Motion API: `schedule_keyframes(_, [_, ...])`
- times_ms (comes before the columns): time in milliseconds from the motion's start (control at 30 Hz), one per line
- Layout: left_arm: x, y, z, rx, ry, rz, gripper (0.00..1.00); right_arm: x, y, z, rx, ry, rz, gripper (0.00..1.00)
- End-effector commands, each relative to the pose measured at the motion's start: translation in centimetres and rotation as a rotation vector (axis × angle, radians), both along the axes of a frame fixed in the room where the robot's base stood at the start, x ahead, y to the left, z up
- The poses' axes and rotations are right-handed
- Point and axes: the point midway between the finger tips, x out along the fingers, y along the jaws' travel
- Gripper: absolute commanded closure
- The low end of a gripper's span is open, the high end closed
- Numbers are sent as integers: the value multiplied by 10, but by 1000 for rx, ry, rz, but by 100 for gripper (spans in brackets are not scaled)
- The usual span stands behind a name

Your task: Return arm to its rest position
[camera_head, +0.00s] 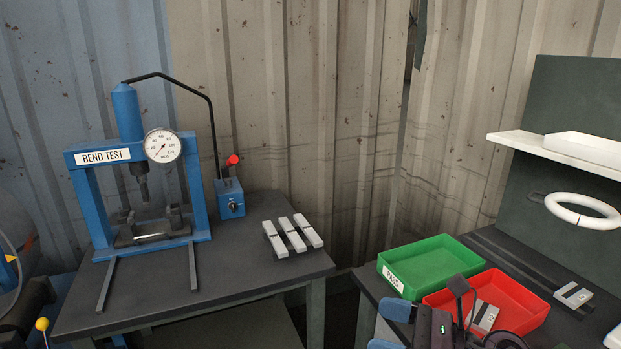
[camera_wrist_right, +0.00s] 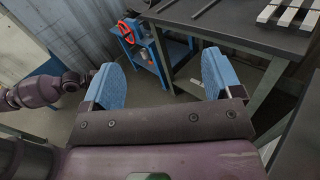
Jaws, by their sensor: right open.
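My right gripper (camera_head: 391,327) is at the bottom of the head view, in front of the trays. Its blue-padded fingers are apart; in the right wrist view the gripper (camera_wrist_right: 163,78) is open, with nothing between the fingers. Beyond them are the floor and the leg of a dark table. A dark purple arm link of mine (camera_wrist_right: 35,92) shows at the left of that view. My left gripper cannot be made out in either view.
A blue bend-test press (camera_head: 128,150) and several pale bars (camera_head: 290,236) stand on the dark table (camera_head: 240,270). A green tray (camera_head: 430,262) labelled PASS adjoins a red tray (camera_head: 520,305) holding a metal piece (camera_head: 486,317). A white ring (camera_head: 583,211) hangs at right.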

Motion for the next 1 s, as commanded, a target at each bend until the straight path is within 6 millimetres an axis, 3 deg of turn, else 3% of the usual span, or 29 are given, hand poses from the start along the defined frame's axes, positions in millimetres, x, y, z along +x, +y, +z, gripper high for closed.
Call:
schedule_keyframes(200, [-7,2,-4,3,16,2,50,7,-27,22,515,334,-295,15])
schedule_keyframes(367, [-6,2,-4,3,15,2,50,10,-65,15,879,591,-513,15])
schedule_keyframes(533, [-4,2,-3,3,10,1,50,-1,-110,-15,1259,866,-752,15])
schedule_keyframes(667, [-2,1,-2,3,6,0,50,-22,-140,-50,1541,1069,-945,15])
schedule_keyframes(800, [0,1,-1,3,3,-1,50,-58,-163,-92,1834,1271,-1167,15])
schedule_keyframes(1000, [1,1,0,3,1,-2,50,-123,-174,-142,2182,1497,-1485,15])
